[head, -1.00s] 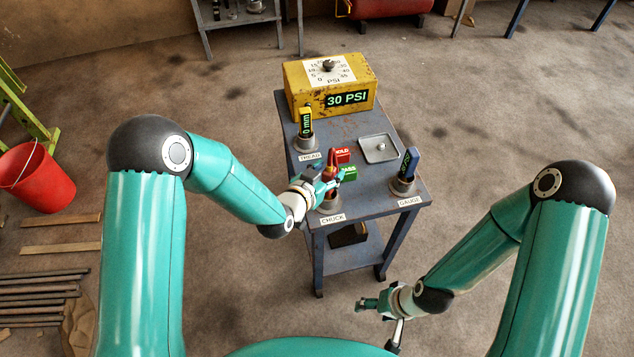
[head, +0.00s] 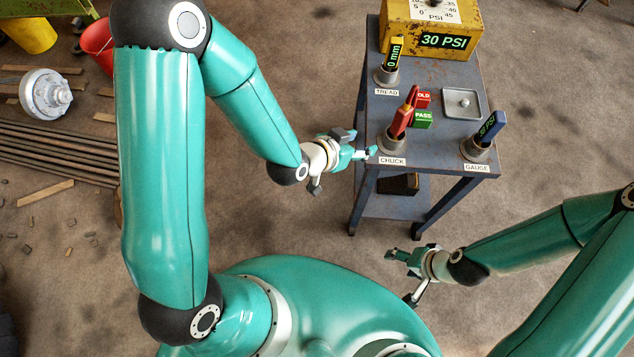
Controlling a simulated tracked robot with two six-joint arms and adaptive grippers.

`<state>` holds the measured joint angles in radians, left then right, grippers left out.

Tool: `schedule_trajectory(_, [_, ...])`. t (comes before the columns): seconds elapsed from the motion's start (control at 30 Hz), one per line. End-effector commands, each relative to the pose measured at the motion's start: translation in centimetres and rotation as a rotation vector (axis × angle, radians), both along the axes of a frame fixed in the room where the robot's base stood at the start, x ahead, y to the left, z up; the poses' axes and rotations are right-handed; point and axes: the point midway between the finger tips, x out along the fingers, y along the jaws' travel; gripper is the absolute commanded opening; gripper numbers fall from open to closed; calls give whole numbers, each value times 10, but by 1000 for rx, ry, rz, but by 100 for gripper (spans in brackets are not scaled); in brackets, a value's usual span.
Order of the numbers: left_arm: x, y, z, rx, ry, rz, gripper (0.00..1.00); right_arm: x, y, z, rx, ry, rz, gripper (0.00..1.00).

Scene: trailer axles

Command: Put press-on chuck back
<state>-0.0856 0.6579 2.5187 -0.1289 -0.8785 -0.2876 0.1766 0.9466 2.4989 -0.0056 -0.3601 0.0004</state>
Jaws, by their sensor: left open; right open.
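The red press-on chuck (head: 403,117) stands tilted in the round holder (head: 391,141) labelled CHUCK, at the near left corner of the cart (head: 435,167). My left gripper (head: 371,152) is open and empty, just left of that holder and apart from the chuck. My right gripper (head: 390,255) is open and empty, low in front of the cart, away from everything on it.
A tread gauge (head: 395,54) and a blue gauge (head: 488,127) stand in their own holders. Red OLD (head: 423,98) and green PASS (head: 422,119) blocks sit behind the chuck. A small tray (head: 463,103) and the yellow 30 PSI box (head: 432,30) are farther back.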

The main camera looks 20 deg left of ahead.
Motion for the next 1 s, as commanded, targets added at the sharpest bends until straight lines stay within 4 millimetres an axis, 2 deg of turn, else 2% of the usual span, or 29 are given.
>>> schedule_trajectory(0.03, [-14,11,-32,-7,122,34,51,0,0,0,0,0,0,68])
schedule_trajectory(0.1, [-42,25,-75,-25,313,92,51,0,0,0,0,0,0,68])
schedule_trajectory(0.2, [-89,40,-125,-57,579,181,51,0,0,0,0,0,0,68])
schedule_trajectory(0.3, [-133,49,-156,-88,796,258,51,0,0,0,0,0,0,68])
schedule_trajectory(0.4, [-161,47,-169,-106,927,306,51,0,0,0,0,0,0,68])
schedule_trajectory(0.5, [-171,45,-173,-111,970,321,51,0,0,0,0,0,0,68])
schedule_trajectory(1.0, [-170,45,-173,-110,965,318,51,0,0,0,0,0,0,68])
